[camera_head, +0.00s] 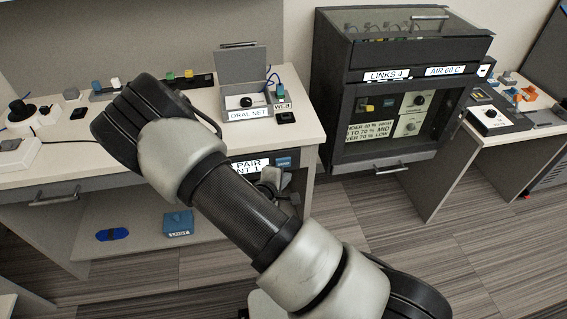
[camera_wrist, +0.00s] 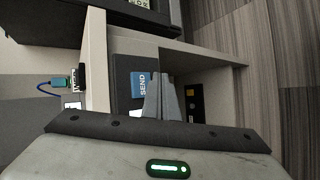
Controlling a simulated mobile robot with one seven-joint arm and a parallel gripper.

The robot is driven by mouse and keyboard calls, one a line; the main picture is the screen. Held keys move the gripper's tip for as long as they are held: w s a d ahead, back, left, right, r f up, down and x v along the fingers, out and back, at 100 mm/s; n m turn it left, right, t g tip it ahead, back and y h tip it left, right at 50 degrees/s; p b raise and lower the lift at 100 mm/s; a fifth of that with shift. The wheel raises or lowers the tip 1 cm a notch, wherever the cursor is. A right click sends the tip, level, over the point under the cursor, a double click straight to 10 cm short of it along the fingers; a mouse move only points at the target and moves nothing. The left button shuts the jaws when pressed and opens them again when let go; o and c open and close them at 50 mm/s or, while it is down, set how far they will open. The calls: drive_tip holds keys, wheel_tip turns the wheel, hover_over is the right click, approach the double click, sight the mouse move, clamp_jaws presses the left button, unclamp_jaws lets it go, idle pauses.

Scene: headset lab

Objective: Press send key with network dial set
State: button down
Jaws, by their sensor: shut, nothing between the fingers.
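The blue send key (camera_head: 284,162) sits on a dark panel under the front edge of the left counter. In the wrist view the blue key, marked SEND (camera_wrist: 143,84), lies just left of my fingertips. My gripper (camera_wrist: 166,78) is shut and empty, with its fingers over the panel; I cannot tell whether they touch the key. In the head view my gripper (camera_head: 271,176) is partly hidden by my arm, just below the key. The network dial (camera_head: 246,101) is a black knob on a white-labelled box on the counter. Its setting is too small to read.
A grey cabinet (camera_head: 330,60) with labels and knobs stands right of the counter. A blue box (camera_head: 178,223) and a dark blue oval item (camera_head: 112,234) lie on the lower shelf. Open striped floor lies at the front right.

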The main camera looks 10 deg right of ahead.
drive_tip(key=shift+s, duration=1.35)
drive_tip(key=s+a+r+m+g+y, duration=0.2)
drive_tip(key=a+r+m+y, duration=0.2)
drive_tip(key=r, duration=0.7)
drive_tip(key=s+a+r+m+g+y, duration=0.15)
drive_tip(key=a+r+m+y, duration=0.3)
drive_tip(key=r, duration=0.65)
drive_tip(key=s+d+r+m+h, duration=0.1)
drive_tip(key=s+d+r, duration=0.2)
drive_tip(key=s+r, duration=0.3)
drive_tip(key=s+d+r+m+h, duration=0.1)
drive_tip(key=s+d+r+m, duration=0.2)
drive_tip(key=s, duration=0.4)
drive_tip(key=s+d+r, duration=0.4)
drive_tip(key=s+r, duration=0.2)
drive_tip(key=s, duration=0.1)
wheel_tip(320, 180, up, 16)
drive_tip(key=p, duration=1.7)
drive_tip(key=shift+w+a+r, duration=0.25)
drive_tip(key=shift+w, duration=0.05)
